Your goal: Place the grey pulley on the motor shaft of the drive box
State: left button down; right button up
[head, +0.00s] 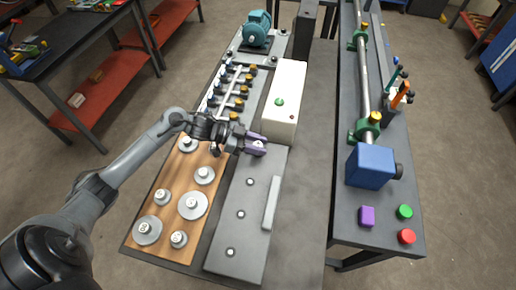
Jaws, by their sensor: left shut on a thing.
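My left gripper (258,146) has purple fingers and is shut on a small pale grey round piece, apparently the grey pulley (259,144), mostly hidden by the fingers. It is over the far end of a long grey box (258,223), just in front of the white box. Several small round shaft-like studs stand in a row along the grey box; which thing is the drive box is not clearly marked. Several grey pulleys, including a large one (193,205), sit on the wooden board (168,218) to the left. My right gripper is not in view.
A white box (286,98) with a green button stands just beyond the gripper. A row of yellow-and-black fittings (240,91) and a teal motor (257,29) lie farther back. A blue box (369,168) is on the right bench. The dark strip (311,190) between is clear.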

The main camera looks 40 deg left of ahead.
pick_arm(q)
jog(key=shift+f, duration=1.05)
jog(key=shift+f, duration=0.2)
jog(key=c, duration=0.7)
grip_release()
jog(key=shift+r, duration=0.15)
